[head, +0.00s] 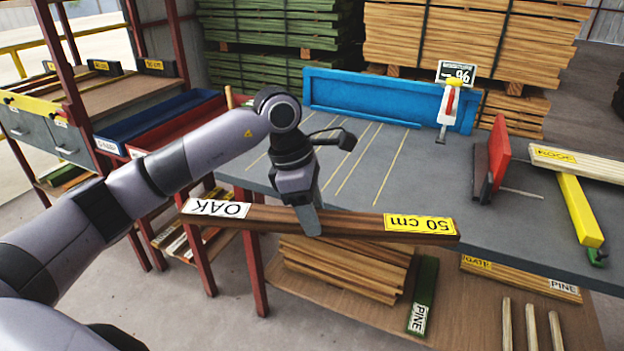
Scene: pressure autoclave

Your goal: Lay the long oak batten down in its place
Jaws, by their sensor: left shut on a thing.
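The long oak batten (350,223) is dark brown, with a white "OAK" label at its left end and a yellow "50 cm" label at its right end. My left gripper (308,222) is shut on it near the middle, seen from above. The batten is held nearly level in front of the grey workbench (262,182), and its right end overlaps the bench's front edge in the picture. I cannot tell its exact height above the bench. My right gripper is not in view.
Yellow lines mark the bench top before a blue backboard (370,98). A red vise-like block (498,150), a yellow clamp (578,210) and a pale batten (590,165) occupy the bench's right. Blue (150,122) and red trays stand at left. Pine pieces lie on the lower shelf.

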